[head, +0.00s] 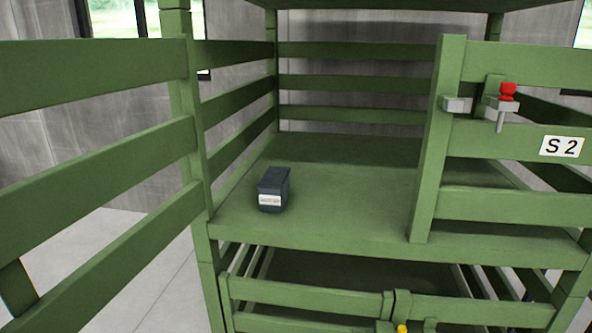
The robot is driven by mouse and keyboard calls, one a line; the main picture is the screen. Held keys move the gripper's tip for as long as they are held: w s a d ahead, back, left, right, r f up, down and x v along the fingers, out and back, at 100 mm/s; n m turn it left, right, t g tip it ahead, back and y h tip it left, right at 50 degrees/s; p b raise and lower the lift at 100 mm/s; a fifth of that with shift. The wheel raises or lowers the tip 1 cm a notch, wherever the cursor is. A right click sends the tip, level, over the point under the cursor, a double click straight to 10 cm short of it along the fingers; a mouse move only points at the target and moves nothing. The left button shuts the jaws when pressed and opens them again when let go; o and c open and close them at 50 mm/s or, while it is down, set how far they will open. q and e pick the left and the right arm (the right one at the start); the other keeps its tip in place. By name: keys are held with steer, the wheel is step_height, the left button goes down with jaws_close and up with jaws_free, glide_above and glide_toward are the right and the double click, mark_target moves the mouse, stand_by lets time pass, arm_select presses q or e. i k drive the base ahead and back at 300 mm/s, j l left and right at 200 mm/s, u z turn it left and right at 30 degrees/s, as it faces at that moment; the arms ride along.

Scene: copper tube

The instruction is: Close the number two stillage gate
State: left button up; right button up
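A green stillage labelled S 2 (562,147) fills the view. Its left gate leaf (100,160) stands swung open toward me, reaching from the left post to the left picture edge. Its right gate leaf (425,190) stands across the right part of the front. On it is a grey latch (497,105) with a red knob (508,91). The left part of the front is open, so the deck (345,190) shows. Neither of my grippers is in view.
A dark box (272,188) with a pale label sits on the deck near the open front. Below is another green stillage level with gates (300,297) across its front and a yellow knob (402,329). Bare floor (165,275) shows at lower left.

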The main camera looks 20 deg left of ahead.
mark_target(39, 73)
steer(key=k+j, duration=0.1)
steer(key=j, duration=0.3)
steer(key=k+j, duration=0.1)
steer(key=j, duration=0.35)
steer(key=k+j+z, duration=0.1)
steer(key=j, duration=0.3)
steer(key=k+j, duration=0.15)
steer(key=j, duration=0.25)
steer(key=k+j, duration=0.15)
steer(key=j, duration=0.25)
steer(key=k+j, duration=0.1)
steer(key=j, duration=0.3)
steer(key=z, duration=0.05)
